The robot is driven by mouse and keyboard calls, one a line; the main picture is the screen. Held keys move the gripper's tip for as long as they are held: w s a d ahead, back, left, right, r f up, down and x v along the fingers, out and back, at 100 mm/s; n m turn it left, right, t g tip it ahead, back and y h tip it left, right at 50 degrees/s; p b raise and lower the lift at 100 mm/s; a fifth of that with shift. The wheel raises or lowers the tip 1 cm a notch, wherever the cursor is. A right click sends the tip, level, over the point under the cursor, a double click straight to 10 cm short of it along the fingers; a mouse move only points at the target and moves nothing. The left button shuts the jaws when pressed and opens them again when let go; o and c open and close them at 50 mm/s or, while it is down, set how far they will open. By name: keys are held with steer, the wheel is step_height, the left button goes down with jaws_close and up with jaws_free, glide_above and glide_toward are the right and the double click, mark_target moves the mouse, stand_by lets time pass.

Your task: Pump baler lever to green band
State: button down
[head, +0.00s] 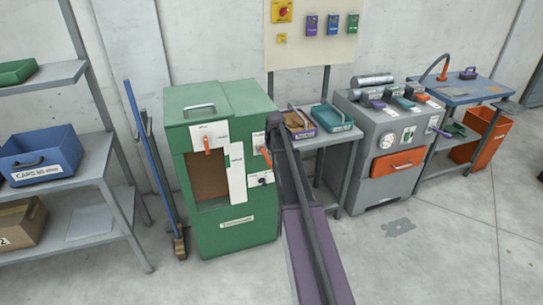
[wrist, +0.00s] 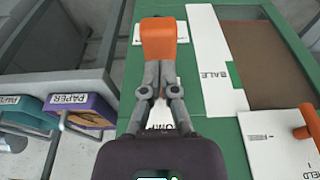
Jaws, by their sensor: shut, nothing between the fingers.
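The green baler (head: 235,232) stands left of centre in the head view. An orange lever (head: 265,156) on a white plate is at its right front, just left of my arm. In the wrist view this orange lever (wrist: 164,40) is straight ahead of my gripper (wrist: 164,66). The fingers are shut with nothing between them, their tips at the near end of the orange grip. I cannot tell whether they touch it. A white strip marked BALE (wrist: 215,60) lies beside the lever. My arm hides the gripper in the head view.
A second orange lever (head: 207,145) is on the baler's left front, also at right in the wrist view (wrist: 305,132). A table with purple (head: 300,123) and teal trays (head: 332,120) stands right of the baler. A shelf (head: 95,170) stands left. The front floor is clear.

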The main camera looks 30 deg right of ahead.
steer(key=shift+f+b, duration=0.35)
steer(key=shift+f, duration=0.2)
steer(key=shift+s+d+f, duration=0.1)
steer(key=shift+s, duration=0.05)
